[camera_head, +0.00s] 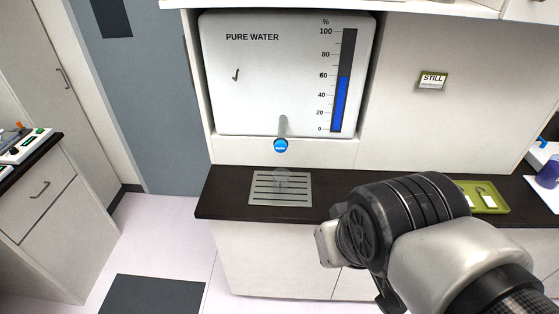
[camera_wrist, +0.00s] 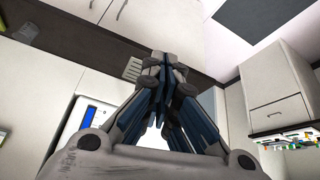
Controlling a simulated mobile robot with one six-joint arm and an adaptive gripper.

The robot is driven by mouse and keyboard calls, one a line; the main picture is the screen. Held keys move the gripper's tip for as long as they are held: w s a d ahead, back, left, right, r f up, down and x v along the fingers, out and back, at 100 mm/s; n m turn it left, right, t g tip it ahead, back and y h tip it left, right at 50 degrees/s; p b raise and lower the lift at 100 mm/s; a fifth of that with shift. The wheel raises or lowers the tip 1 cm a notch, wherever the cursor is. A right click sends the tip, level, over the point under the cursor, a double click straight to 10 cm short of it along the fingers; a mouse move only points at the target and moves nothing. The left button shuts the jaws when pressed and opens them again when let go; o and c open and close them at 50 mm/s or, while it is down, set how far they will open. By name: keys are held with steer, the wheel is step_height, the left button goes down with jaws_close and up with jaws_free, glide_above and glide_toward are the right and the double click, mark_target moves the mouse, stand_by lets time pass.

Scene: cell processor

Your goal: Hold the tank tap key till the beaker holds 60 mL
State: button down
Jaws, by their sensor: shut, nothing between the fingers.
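The white PURE WATER tank (camera_head: 265,80) is set in the wall cabinet, its blue gauge bar near 60%. The blue round tap key (camera_head: 280,146) sits below its spout. My gripper's fingers (camera_wrist: 165,72) are shut and empty in the wrist view. In the head view my arm is at the lower right, apart from the tap key, and hides the fingers. The tank (camera_wrist: 77,145) also shows in the wrist view.
The dark counter (camera_head: 335,188) has free room right of the drain plate. A green tray (camera_head: 488,208) with small items lies farther right. A STILL sign (camera_head: 433,80) is on the wall panel. A purple item (camera_head: 547,174) is at the right edge. Another counter stands at left.

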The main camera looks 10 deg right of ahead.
mark_target(281, 147)
steer(key=w+d+f+t+p, duration=0.1)
steer(key=w+d+t, duration=0.1)
steer(key=w, duration=0.6)
steer(key=w+d+f+t, duration=0.1)
steer(key=w+d+f, duration=0.1)
steer(key=w, duration=0.7)
steer(key=w+a+f+n+t+y+p, duration=0.1)
steer(key=w+a+f+t+y+p, duration=0.1)
steer(key=w+a+f+y, duration=0.3)
steer(key=w+a+f+t, duration=0.1)
steer(key=w+f, duration=0.1)
steer(key=w, duration=0.2)
steer(key=shift+a+n, duration=0.3)
steer(key=shift+n, duration=0.1)
steer(key=w+d+p, duration=0.2)
steer(key=w, duration=0.6)
steer(key=shift+w+d, duration=0.2)
steer(key=shift+w+r, duration=0.1)
steer(key=shift+w, duration=0.05)
steer(key=shift+w+d+p, duration=0.1)
steer(key=shift+w+p, duration=0.2)
